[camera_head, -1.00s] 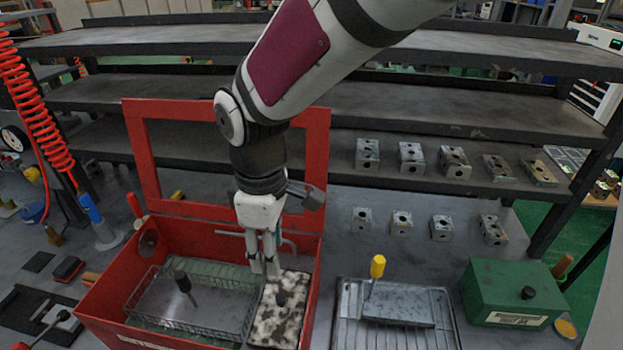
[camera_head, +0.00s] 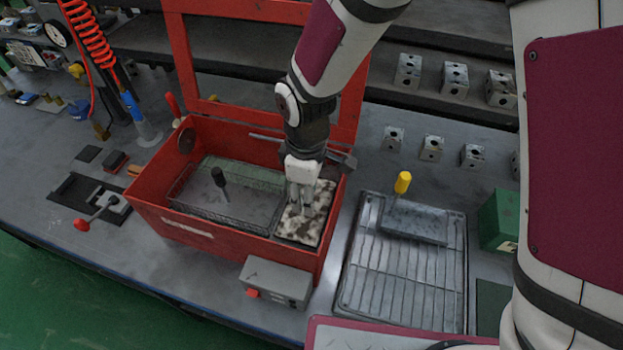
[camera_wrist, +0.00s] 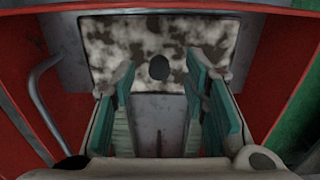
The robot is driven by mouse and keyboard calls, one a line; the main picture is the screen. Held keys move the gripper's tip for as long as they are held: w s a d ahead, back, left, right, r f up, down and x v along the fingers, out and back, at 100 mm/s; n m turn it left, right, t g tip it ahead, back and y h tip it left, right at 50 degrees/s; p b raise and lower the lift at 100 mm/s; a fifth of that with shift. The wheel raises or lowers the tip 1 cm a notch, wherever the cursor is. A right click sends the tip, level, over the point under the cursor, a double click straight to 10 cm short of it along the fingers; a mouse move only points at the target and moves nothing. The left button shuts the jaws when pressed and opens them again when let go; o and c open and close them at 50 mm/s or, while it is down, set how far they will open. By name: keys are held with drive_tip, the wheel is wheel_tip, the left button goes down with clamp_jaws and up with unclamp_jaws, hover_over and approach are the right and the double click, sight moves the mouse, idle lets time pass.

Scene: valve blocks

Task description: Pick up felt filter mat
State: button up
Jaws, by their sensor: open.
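The felt filter mat (camera_head: 301,222) is a mottled white and brown rectangle in the right part of the red box (camera_head: 190,227). It also shows in the wrist view (camera_wrist: 120,50), with a dark round knob (camera_wrist: 159,67) at its middle. My gripper (camera_head: 301,208) points down over the mat inside the box. In the wrist view my gripper (camera_wrist: 160,88) is open, its two teal-padded fingers on either side of the knob's line with nothing between the pads that I can make out. In the head view my fingers hide the knob. I cannot tell whether the fingertips touch the mat.
A wire basket (camera_head: 222,224) with a dark-handled tool (camera_head: 219,180) fills the box's left part. The box's raised red lid frame (camera_head: 187,65) stands behind my arm. A ribbed tray (camera_head: 400,275) with a yellow-handled plate (camera_head: 415,222) lies to the right. A grey control box (camera_head: 277,280) sits in front.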

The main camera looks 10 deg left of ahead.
drive_tip(key=shift+f, duration=0.95)
clamp_jaws()
